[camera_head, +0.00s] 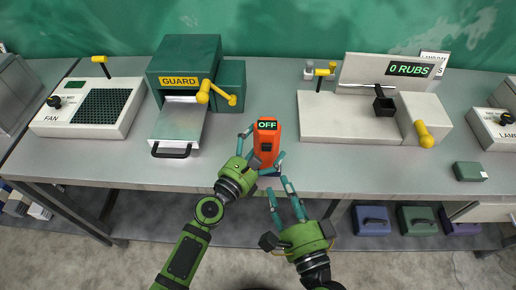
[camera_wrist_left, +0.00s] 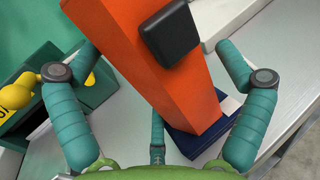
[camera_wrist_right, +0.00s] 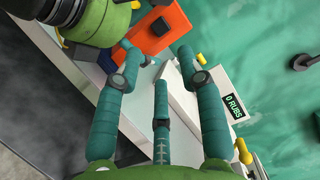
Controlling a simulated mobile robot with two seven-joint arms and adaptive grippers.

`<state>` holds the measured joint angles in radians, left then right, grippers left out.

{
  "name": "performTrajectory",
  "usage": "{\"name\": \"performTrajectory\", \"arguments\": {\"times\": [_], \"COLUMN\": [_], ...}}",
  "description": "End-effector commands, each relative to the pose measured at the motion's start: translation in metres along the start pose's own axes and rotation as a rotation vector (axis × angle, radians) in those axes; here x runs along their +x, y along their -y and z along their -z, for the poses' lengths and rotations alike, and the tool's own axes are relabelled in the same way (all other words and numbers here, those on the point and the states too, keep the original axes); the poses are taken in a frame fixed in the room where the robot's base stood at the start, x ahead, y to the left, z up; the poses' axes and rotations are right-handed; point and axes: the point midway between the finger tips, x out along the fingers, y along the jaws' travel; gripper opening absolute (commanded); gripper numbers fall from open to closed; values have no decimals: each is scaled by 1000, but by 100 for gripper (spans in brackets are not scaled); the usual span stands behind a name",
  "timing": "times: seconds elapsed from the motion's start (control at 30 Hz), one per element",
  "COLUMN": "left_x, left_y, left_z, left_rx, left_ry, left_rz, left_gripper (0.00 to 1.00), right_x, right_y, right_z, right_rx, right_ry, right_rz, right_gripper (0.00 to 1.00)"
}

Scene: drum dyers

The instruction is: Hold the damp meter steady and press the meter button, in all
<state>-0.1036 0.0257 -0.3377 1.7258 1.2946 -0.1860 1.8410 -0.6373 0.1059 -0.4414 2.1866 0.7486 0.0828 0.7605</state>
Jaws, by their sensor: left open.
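The orange damp meter (camera_head: 266,130) stands upright near the front middle of the bench, with a display at its top reading OFF. Its dark button (camera_head: 266,147) is on the front face; the button (camera_wrist_left: 170,33) is large in the left wrist view. The meter stands in a dark blue base (camera_wrist_left: 205,135). My left gripper (camera_head: 262,150) is open, its fingers on both sides of the meter; I cannot tell that they touch it. My right gripper (camera_head: 284,190) appears open and empty, in front of the bench edge, right of the left gripper and apart from the meter.
A green GUARD box (camera_head: 185,62) with a yellow lever stands left of the meter, and a FAN unit (camera_head: 90,106) farther left. A rubbing machine (camera_head: 345,118) reading 0 RUBS stands to the right. A small green block (camera_head: 469,171) lies far right. Bare bench surrounds the meter.

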Motion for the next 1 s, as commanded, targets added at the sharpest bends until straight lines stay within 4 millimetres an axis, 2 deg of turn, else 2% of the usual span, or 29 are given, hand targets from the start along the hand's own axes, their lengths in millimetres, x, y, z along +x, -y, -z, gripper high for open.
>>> {"name": "performTrajectory", "arguments": {"times": [0.1, 0.13, 0.17, 0.2, 0.27, 0.3, 0.37, 0.4, 0.47, 1.0], "left_x": [0, 0, 0, 0, 0, 0, 0, 0, 0, 0], "left_y": [0, 0, 0, 0, 0, 0, 0, 0, 0, 0], "left_z": [0, 0, 0, 0, 0, 0, 0, 0, 0, 0], "left_rx": [0, 0, 0, 0, 0, 0, 0, 0, 0, 0], "left_ry": [0, 0, 0, 0, 0, 0, 0, 0, 0, 0], "left_rz": [0, 0, 0, 0, 0, 0, 0, 0, 0, -1], "left_gripper": [100, 92, 80, 64, 40, 33, 33, 33, 33, 33], "right_x": [0, 0, 0, 0, 0, 0, 0, 0, 0, 0], "right_y": [0, 0, 0, 0, 0, 0, 0, 0, 0, 0], "right_z": [0, 0, 0, 0, 0, 0, 0, 0, 0, 0], "right_rx": [0, 0, 0, 0, 0, 0, 0, 0, 0, 0], "right_ry": [0, 0, 0, 0, 0, 0, 0, 0, 0, 0], "right_rz": [0, 0, 0, 0, 0, 0, 0, 0, 0, 0], "right_gripper": [39, 39, 39, 39, 39, 39, 39, 23, 0, 0]}}
